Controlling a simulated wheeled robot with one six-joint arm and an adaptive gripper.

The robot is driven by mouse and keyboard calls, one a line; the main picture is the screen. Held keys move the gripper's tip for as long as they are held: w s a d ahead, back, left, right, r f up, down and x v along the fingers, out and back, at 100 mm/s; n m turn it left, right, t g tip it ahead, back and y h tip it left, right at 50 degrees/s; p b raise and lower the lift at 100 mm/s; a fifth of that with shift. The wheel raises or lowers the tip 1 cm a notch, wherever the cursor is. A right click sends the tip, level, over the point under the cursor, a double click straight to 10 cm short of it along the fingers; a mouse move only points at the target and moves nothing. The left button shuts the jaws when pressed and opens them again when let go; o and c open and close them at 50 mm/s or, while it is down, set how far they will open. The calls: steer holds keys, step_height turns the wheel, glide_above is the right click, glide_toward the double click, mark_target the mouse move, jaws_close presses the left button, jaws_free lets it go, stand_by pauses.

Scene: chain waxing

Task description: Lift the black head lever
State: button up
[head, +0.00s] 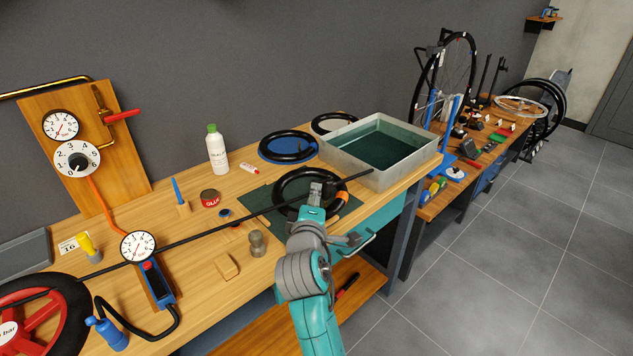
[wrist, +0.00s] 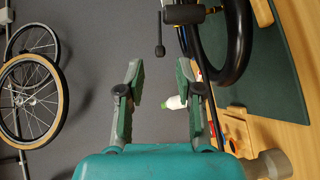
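In the wrist view, a small black lever (wrist: 160,36) with a thick rounded end sticks out beside a dark head (wrist: 184,14) at the top edge. A black ring-shaped tube (wrist: 232,45) is next to the head. My gripper (wrist: 160,82) is open and empty, with its two fingers well apart and the lever beyond their tips, not touching. In the head view my gripper (head: 318,192) is over the near part of the black ring (head: 285,183) on the green mat (head: 258,203). There I cannot make out the lever.
A grey metal water tank (head: 362,166) stands just right of the ring. A long thin black rod or hose (head: 215,231) crosses the bench near my gripper. A metal weight (head: 257,243), a wooden block (head: 226,267) and a white bottle (head: 217,152) stand to the left.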

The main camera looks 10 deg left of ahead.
mark_target(317, 181)
steer(key=w, duration=0.7)
steer(key=shift+w+a+f, duration=0.35)
steer(key=shift+w+f, duration=0.05)
jaws_close()
